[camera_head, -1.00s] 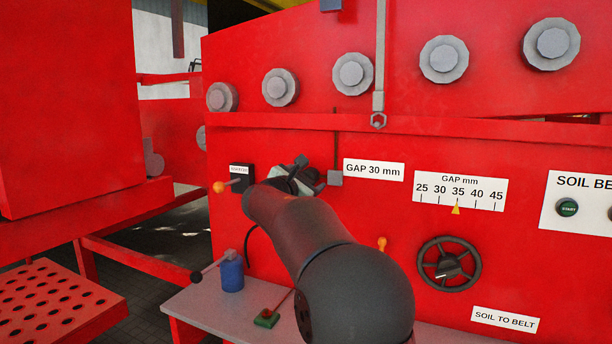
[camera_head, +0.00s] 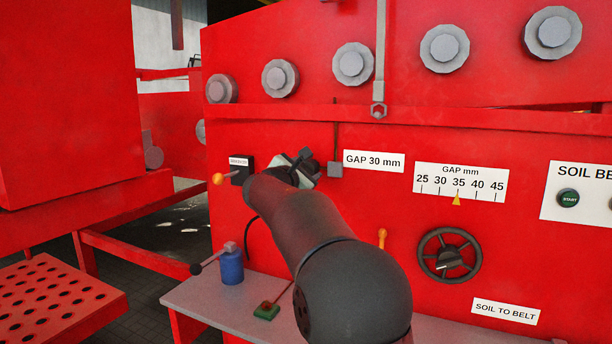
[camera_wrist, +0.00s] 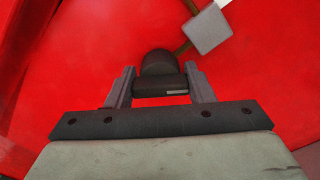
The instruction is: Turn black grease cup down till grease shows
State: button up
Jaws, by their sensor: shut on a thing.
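The black grease cup (camera_wrist: 158,64) sits against the red panel in the wrist view, with a rounded dark top and a darker block nearer me. My gripper (camera_wrist: 162,84) has one grey finger on each side of it and is shut on it. A small pale strip shows on the cup's near right side. In the head view my gripper (camera_head: 304,168) is at the panel, left of the GAP 30 mm label, and my arm largely hides the cup. I cannot make out any grease in either view.
A grey block on a rod (camera_head: 335,169) hangs just right of my gripper; it also shows in the wrist view (camera_wrist: 208,30). A black box with an orange-knobbed lever (camera_head: 241,170) is to the left. A blue can (camera_head: 231,267) stands on the grey shelf (camera_head: 195,297) below.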

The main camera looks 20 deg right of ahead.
jog(key=m+b, duration=0.1)
jog(key=b, duration=0.1)
jog(key=m+b, duration=0.4)
jog(key=shift+f, duration=0.35)
jog(key=m+b, duration=0.4)
jog(key=m, duration=0.1)
jog(key=shift+r+m, duration=0.15)
jog(key=shift+m, duration=0.15)
jog(key=o, duration=1)
jog(key=shift+r, duration=0.1)
jog(key=b+v, duration=0.4)
jog(key=v, duration=1.3)
jog(key=shift+s+a, duration=0.15)
jog(key=shift+a, duration=0.1)
